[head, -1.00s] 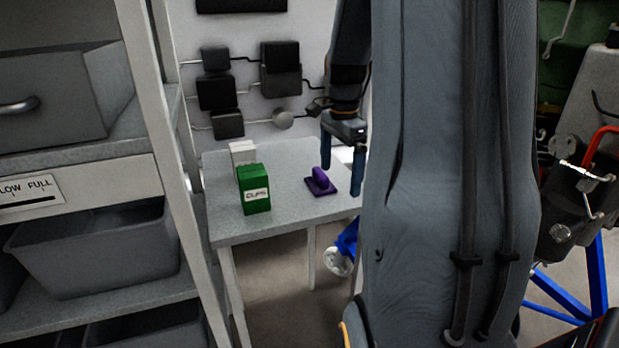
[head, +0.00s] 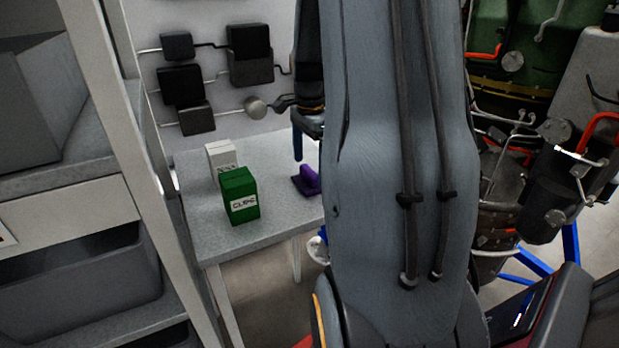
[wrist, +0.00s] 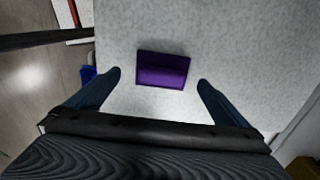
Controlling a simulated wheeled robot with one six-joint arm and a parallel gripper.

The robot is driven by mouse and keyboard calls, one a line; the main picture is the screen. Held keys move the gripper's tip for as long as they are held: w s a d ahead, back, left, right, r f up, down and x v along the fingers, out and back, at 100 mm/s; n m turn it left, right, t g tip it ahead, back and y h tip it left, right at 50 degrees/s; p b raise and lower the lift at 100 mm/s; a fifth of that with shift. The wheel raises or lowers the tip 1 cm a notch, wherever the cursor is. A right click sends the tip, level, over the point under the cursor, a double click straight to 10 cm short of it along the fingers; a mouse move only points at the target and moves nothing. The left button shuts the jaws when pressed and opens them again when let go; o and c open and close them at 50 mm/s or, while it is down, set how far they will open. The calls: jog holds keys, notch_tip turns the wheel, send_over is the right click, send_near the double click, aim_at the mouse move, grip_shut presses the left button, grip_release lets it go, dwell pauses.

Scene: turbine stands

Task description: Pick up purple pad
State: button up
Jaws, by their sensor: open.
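The purple pad (head: 307,181) lies on the grey table, its right part hidden behind my arm in the head view. In the wrist view the purple pad (wrist: 163,71) lies flat with a raised ridge along it, a little beyond the fingertips and between their lines. My gripper (wrist: 159,80) is open and empty, with one blue finger on each side. In the head view only one finger of my gripper (head: 298,143) shows, above the table behind the pad; the other is hidden by my arm.
A green box (head: 239,196) and a white box (head: 220,158) stand on the table (head: 275,221) left of the pad. A shelf with grey bins (head: 80,270) stands at the left. The tabletop around the pad is clear in the wrist view.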

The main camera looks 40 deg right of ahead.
aim_at(309, 170)
jog(key=shift+w+f+p, duration=0.15)
jog(key=shift+f+p, duration=0.45)
jog(key=shift+f, duration=1.35)
jog(key=c, duration=1.2)
jog(key=shift+r+b, duration=1.35)
jog(key=shift+r, duration=3.7)
jog(key=o, duration=0.4)
jog(key=shift+c, duration=1.1)
